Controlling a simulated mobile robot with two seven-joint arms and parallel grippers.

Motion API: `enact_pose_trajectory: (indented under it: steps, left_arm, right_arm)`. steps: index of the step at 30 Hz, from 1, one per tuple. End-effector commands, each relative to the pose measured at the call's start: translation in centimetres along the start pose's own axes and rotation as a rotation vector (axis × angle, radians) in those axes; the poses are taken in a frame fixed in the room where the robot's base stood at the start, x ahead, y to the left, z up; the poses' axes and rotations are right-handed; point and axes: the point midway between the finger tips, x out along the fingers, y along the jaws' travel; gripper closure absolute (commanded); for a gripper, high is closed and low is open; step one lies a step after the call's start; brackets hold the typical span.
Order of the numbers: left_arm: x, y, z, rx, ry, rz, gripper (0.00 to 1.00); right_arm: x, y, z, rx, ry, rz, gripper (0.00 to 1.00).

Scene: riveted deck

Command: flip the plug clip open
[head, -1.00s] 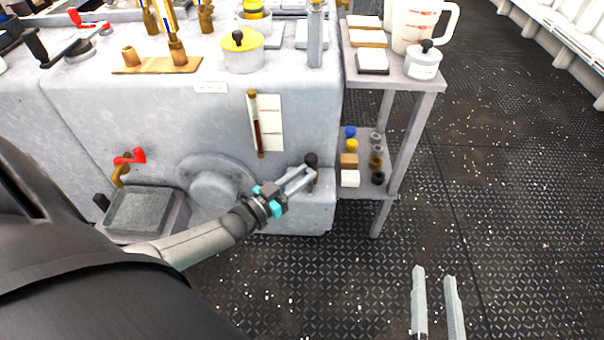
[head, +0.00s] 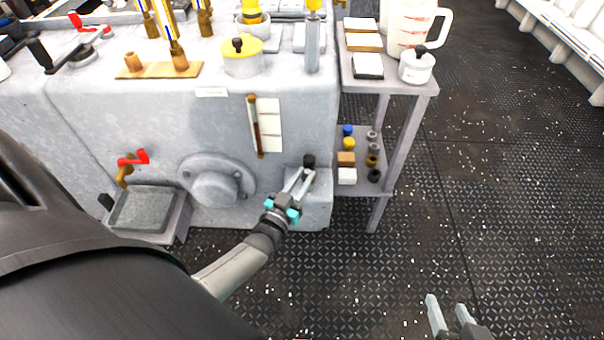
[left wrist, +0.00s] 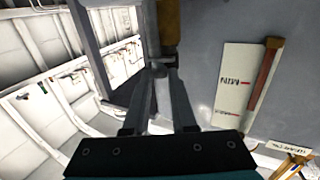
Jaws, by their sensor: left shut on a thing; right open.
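A small dark-topped part (head: 309,160), which I take to be the plug clip, sits low on the right end of the grey machine's front. My left gripper (head: 303,174) is shut on it, with its fingertips just below the dark top. In the left wrist view the fingers (left wrist: 158,80) close on a small grey piece, mostly hidden between the tips. I cannot tell how far the clip is open. My right gripper (head: 448,307) is open and empty over the floor at the bottom right.
The grey machine (head: 110,110) carries a round flange (head: 215,185), a gauge (head: 256,126), a red-handled tap (head: 132,162) and a tray (head: 147,208). A shelf stand (head: 402,100) with small parts and a jug stands close right of my left gripper. The dark floor farther right is clear.

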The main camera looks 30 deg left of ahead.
Motion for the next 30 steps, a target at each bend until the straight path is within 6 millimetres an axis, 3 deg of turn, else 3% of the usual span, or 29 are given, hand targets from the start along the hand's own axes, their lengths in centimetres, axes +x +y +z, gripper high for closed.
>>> enact_pose_trajectory:
  steps: [15, 16, 21, 24, 30]
  left_arm:
    - [0.11, 0.11, -0.22, 0.001, 0.004, -0.053, 1.00]
    - [0.11, 0.11, -0.22, 0.001, 0.004, -0.052, 0.73]
    - [0.05, 0.12, -0.14, 0.001, 0.002, -0.052, 0.54]
    - [0.02, 0.12, -0.09, 0.001, 0.001, -0.051, 0.46]
    - [-0.03, 0.13, -0.04, 0.001, -0.001, -0.051, 0.46]
  right_arm:
    - [-0.47, 0.67, 0.44, -0.002, -0.061, 0.018, 0.50]
    - [-0.47, 0.66, 0.44, -0.002, -0.061, 0.018, 0.50]
    - [-0.47, 0.66, 0.43, -0.002, -0.061, 0.018, 0.50]
    - [-0.46, 0.66, 0.42, -0.002, -0.060, 0.018, 0.50]
    - [-0.46, 0.66, 0.41, -0.002, -0.060, 0.018, 0.50]
